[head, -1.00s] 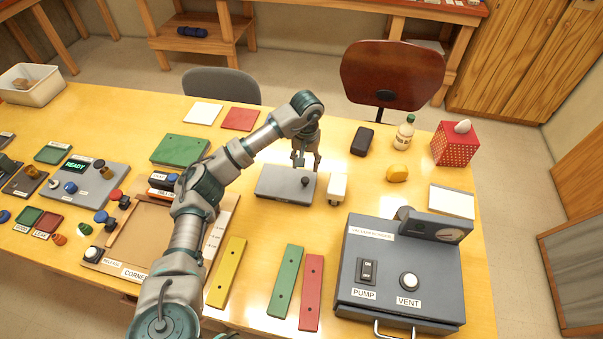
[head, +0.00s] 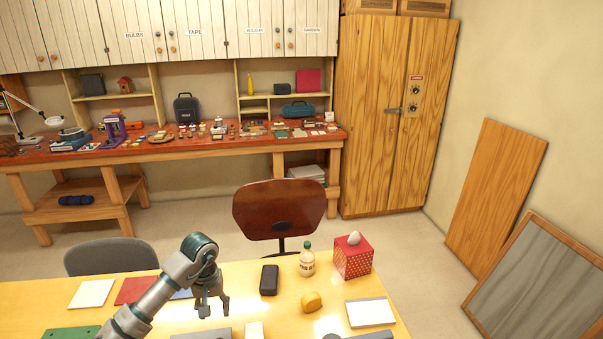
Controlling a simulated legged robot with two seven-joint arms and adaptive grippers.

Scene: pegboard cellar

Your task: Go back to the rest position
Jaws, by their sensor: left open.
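My left gripper (head: 214,305) is in the lower left of the head view, above the yellow table (head: 265,290). It points down, its fingers are apart, and nothing shows between them. A grey box (head: 203,334) lies below it, cut by the bottom edge of the view. My left arm comes in from the bottom left. My right gripper is out of the view.
Near the gripper are a black case (head: 269,280), a bottle (head: 307,262), a yellow lump (head: 312,301), a red dotted tissue box (head: 353,257) and a white-topped tray (head: 370,312). Two chairs, a red-brown one (head: 283,212) and a grey one (head: 110,256), stand behind the table.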

